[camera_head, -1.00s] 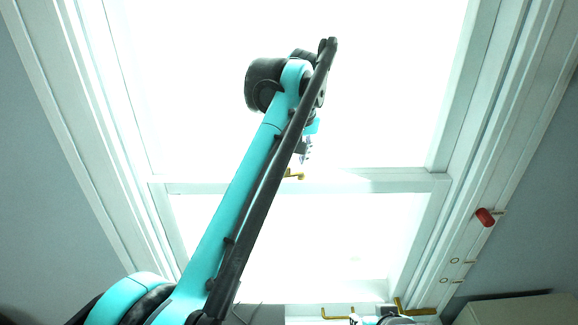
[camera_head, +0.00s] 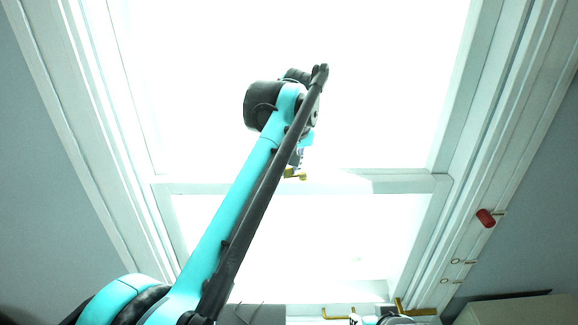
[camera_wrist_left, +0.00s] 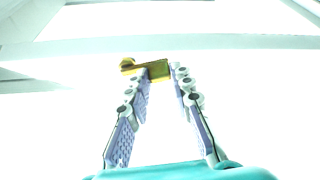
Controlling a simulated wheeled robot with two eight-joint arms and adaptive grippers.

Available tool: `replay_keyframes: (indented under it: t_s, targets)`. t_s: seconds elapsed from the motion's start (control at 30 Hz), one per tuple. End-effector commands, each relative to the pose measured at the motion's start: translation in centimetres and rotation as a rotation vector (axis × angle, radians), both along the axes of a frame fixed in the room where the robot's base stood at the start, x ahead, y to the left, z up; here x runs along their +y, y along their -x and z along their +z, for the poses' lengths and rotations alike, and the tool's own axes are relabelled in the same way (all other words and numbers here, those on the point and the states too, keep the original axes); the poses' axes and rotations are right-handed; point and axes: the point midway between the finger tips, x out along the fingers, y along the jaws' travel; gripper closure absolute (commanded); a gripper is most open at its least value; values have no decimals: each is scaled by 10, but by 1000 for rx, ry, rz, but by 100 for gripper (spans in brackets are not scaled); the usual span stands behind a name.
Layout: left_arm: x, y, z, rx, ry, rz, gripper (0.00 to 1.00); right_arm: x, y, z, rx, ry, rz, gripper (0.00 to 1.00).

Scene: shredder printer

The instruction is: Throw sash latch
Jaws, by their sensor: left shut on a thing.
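The brass sash latch (camera_head: 295,174) sits at the window's middle rail, just right of my left forearm in the head view. In the left wrist view the latch (camera_wrist_left: 148,69) has a rounded knob at its left end and a block at its right. My left gripper (camera_head: 297,159) is at the latch. In the left wrist view, the fingertips of my left gripper (camera_wrist_left: 160,78) close in on the latch's block from both sides.
The window's middle rail (camera_head: 400,184) runs across, with very bright glass above and below. A red cylinder (camera_head: 485,218) sticks out from the right frame. Brass hooks (camera_head: 415,311) stand at the bottom right. My left arm covers part of the left lower pane.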

Motion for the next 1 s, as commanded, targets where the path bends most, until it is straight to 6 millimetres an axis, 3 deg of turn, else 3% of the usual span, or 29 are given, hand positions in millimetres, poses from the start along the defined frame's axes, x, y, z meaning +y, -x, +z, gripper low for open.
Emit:
replay_keyframes:
  t_s: [0.3,0.6,0.63,0.7,1.0]
  targets:
    - [2,-9,1,0,2,-218,100,0,0,9,0,0,0,60]
    - [2,-10,1,-2,1,-235,100,0,0,8,0,0,0,60]
    - [2,-10,1,-2,1,-234,75,0,0,8,0,0,0,60]
    - [2,-10,1,-2,1,-234,57,0,0,8,0,0,0,60]
    - [2,-10,1,-1,1,-233,57,0,0,8,0,0,0,60]
